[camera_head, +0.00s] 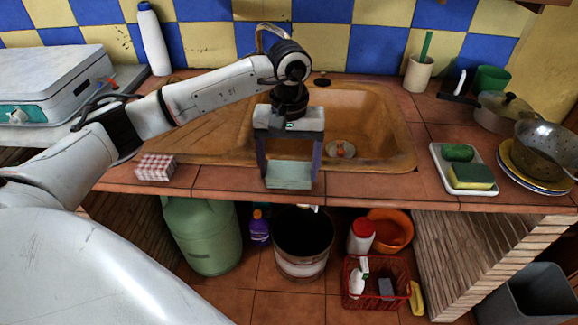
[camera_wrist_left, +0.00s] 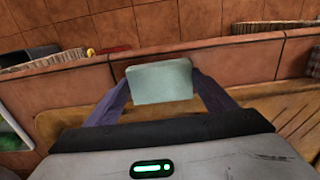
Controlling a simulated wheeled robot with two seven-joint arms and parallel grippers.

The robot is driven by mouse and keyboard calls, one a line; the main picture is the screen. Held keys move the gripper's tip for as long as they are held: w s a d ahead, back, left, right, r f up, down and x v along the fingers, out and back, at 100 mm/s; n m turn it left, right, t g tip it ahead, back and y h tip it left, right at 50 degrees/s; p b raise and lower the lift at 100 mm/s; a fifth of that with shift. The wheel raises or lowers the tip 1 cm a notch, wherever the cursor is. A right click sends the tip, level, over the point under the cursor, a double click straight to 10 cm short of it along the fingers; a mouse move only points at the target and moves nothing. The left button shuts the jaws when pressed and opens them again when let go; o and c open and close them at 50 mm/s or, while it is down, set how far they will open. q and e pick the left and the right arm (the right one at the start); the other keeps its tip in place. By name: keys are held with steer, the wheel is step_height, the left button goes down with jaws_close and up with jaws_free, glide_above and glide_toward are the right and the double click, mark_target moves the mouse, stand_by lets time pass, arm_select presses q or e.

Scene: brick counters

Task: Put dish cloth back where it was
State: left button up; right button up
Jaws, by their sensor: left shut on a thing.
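A pale grey-green folded cloth (camera_head: 289,175), a small flat block in shape, is between the fingers of my left gripper (camera_head: 290,168). It looks like the dish cloth. My left gripper is shut on it, at the front edge of the counter before the sink. The cloth also shows in the left wrist view (camera_wrist_left: 160,82), between the two purple-grey fingers. I cannot tell whether it touches the counter. A red-and-white checked folded cloth or box (camera_head: 155,168) lies on the counter to the left. My right gripper is not in view.
The brown sink (camera_head: 385,130) is behind the gripper. A white tray (camera_head: 455,185) with sponges and stacked plates (camera_head: 510,180) with a colander stand at right. A bucket (camera_head: 303,265), green gas bottle (camera_head: 205,235) and red basket (camera_head: 375,295) are below. Counter between sink and tray is clear.

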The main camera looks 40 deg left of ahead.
arm_select(q)
steer(key=shift+f, duration=0.35)
steer(key=o, duration=0.9)
steer(key=shift+r, duration=0.1)
